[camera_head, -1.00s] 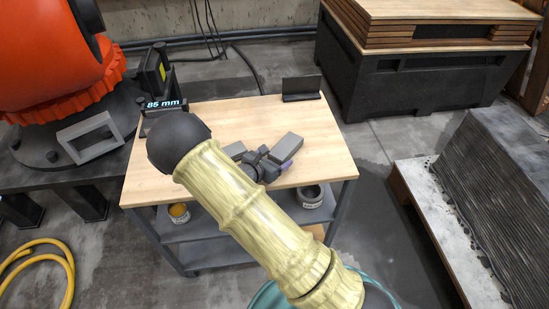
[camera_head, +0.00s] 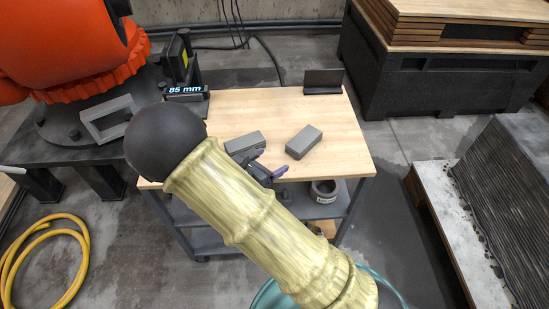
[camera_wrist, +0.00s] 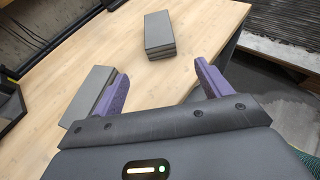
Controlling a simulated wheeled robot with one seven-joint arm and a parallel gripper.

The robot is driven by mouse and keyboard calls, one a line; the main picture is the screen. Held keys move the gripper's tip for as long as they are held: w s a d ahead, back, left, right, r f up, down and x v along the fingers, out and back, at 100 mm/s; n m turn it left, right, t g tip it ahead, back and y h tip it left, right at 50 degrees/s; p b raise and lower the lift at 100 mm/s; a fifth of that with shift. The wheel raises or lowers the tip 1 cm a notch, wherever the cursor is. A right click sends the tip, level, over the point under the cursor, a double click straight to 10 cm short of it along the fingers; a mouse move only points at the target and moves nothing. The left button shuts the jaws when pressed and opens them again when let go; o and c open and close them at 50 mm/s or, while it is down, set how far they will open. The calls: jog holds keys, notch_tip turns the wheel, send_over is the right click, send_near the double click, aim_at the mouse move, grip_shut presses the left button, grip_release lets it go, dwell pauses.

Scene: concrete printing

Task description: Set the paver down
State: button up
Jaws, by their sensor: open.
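A grey paver (camera_head: 304,142) lies flat on the wooden tabletop, right of centre; in the wrist view it (camera_wrist: 159,33) sits beyond the fingertips, and its near side shows dark lines. A second grey paver (camera_head: 243,143) lies to its left, and in the wrist view it (camera_wrist: 86,97) is beside the left finger, partly hidden by it. My gripper (camera_head: 271,162) is open and empty over the table's near part; its purple fingers (camera_wrist: 160,74) are spread with bare wood between them. It is apart from the right paver. I cannot tell whether the left finger touches the left paver.
The table (camera_head: 345,165) has free wood behind the pavers and to the right. A dark upright plate (camera_head: 323,80) stands at its back edge, and an "85 mm" display (camera_head: 186,90) at its back left. A grey frame (camera_head: 108,120) stands left of the table.

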dwell(0.6)
jog(key=s+d+r+m+g+y, duration=0.2)
jog(key=s+d+m+g, duration=0.6)
jog(key=d+m, duration=0.25)
jog(key=s+d+r+m+y, duration=0.1)
jog(key=s+r+m+y, duration=0.2)
jog(key=m, duration=0.5)
jog(key=s+d+r+m+t+y, duration=0.1)
jog(key=s+r+m+y, duration=0.2)
jog(key=m, duration=0.5)
jog(key=shift+s+d+r+y, duration=0.2)
jog(key=shift+d+r+y, duration=0.15)
jog(key=shift+r+y, duration=0.45)
jog(key=shift+m, duration=0.25)
jog(key=w+p+v, duration=0.2)
jog(key=p+v, duration=0.6)
jog(key=shift+r, duration=0.35)
